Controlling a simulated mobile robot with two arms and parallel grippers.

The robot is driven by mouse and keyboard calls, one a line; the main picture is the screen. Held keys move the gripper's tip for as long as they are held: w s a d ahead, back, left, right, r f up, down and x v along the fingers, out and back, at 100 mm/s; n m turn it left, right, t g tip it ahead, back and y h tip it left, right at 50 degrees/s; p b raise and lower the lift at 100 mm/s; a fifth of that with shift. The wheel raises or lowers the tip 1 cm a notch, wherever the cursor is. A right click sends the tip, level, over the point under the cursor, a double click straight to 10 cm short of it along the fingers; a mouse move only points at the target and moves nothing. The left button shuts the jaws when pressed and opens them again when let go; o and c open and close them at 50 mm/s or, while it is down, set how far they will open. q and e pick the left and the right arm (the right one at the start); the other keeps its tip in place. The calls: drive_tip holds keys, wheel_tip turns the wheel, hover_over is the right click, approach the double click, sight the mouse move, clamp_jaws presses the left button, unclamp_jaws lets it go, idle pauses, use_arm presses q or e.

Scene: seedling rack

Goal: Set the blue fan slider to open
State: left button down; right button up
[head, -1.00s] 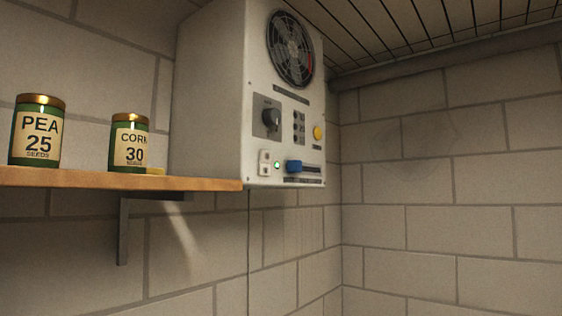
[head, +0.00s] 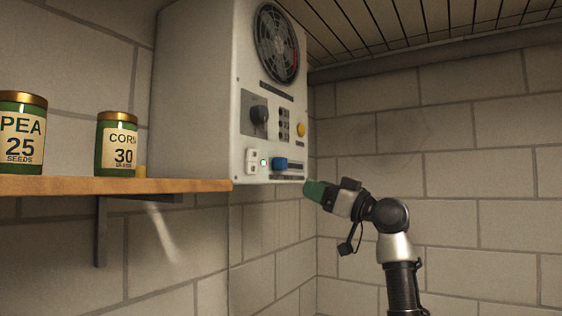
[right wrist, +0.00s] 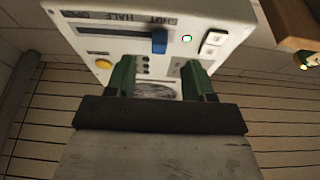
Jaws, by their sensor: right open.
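The blue fan slider (head: 280,164) is a blue knob low on the front of the white control box (head: 195,95). It sits at the left end of its dark slot in the head view. In the right wrist view the slider (right wrist: 160,41) sits at the right end of the slot, with a partly legible label beside it. My right gripper (head: 315,190) is below and right of the slider in the head view. In the right wrist view its green fingers (right wrist: 160,78) are apart and empty, facing the panel, with the knob beyond them. My left gripper is not in view.
The panel also has a fan (head: 276,43), a dark rotary knob (head: 259,115), a yellow button (head: 301,130), white switches (head: 251,161) and a green light (head: 263,162). A wooden shelf (head: 110,186) holds a pea tin (head: 21,133) and a corn tin (head: 116,144).

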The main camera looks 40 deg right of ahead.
sight(285, 163)
drive_tip(key=shift+t+y, duration=0.3)
drive_tip(key=w+r+p, duration=0.2)
drive_tip(key=w+a+r+p, duration=0.1)
drive_tip(key=w+r+p, duration=0.1)
drive_tip(key=w+a+r+p, duration=0.1)
drive_tip(key=w+r+p, duration=0.1)
drive_tip(key=w, duration=0.1)
drive_tip(key=shift+r+p, duration=0.15)
drive_tip(key=shift+p, duration=0.15)
drive_tip(key=shift+w+a, duration=0.1)
drive_tip(key=shift+w, duration=0.45)
clamp_jaws()
